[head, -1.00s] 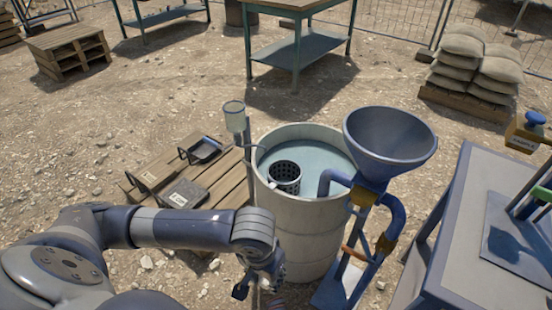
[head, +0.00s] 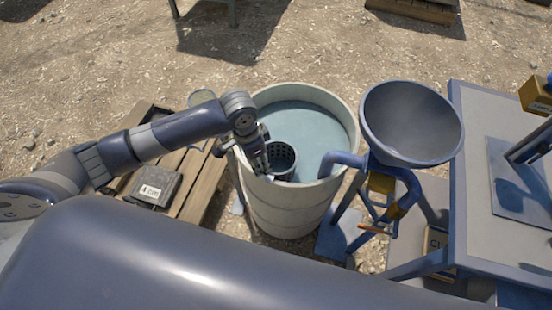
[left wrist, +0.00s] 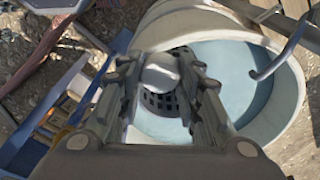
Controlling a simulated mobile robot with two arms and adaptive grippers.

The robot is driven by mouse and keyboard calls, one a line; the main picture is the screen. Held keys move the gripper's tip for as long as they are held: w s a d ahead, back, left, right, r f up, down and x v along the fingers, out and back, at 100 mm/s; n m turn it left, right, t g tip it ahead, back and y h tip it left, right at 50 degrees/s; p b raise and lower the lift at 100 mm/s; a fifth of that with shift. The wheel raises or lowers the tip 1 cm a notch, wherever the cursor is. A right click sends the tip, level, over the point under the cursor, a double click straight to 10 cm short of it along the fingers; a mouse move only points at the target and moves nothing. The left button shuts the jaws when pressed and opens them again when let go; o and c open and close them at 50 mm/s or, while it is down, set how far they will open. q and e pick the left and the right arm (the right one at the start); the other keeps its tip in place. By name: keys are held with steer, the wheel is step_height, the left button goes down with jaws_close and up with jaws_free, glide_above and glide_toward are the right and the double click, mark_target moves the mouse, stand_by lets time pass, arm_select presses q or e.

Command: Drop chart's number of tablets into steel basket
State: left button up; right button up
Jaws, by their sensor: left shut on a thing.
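The dark perforated steel basket (head: 285,162) hangs inside the pale round tank (head: 292,212), at the left part of its pool of bluish liquid. My left gripper (head: 262,167) is over the tank's near left rim, right beside the basket in the head view. In the left wrist view my left gripper (left wrist: 161,80) is shut on a pale, rounded tablet (left wrist: 160,70). The basket (left wrist: 160,104) shows behind and below the tablet, partly hidden by the fingers. I cannot tell whether tablets lie in the basket. No chart is readable. My right gripper is not in view.
A blue-grey funnel (head: 412,122) with a curved pipe stands right of the tank. A grey-topped blue table (head: 480,215) is further right. A wooden pallet (head: 203,182) with a labelled dark case (head: 152,187) lies left of the tank.

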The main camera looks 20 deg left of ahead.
arm_select(q)
steer(key=shift+w+d+r+m+p, duration=0.8)
steer(key=shift+w+m+p, duration=0.75)
steer(key=shift+w+m, duration=1.8)
steer(key=shift+g, duration=0.4)
step_height(320, 180, down, 6)
steer(key=b, duration=0.5)
steer(key=shift+r+b, duration=0.1)
steer(key=shift+b, duration=0.3)
steer(key=shift+s, duration=0.1)
steer(key=o, duration=1.1)
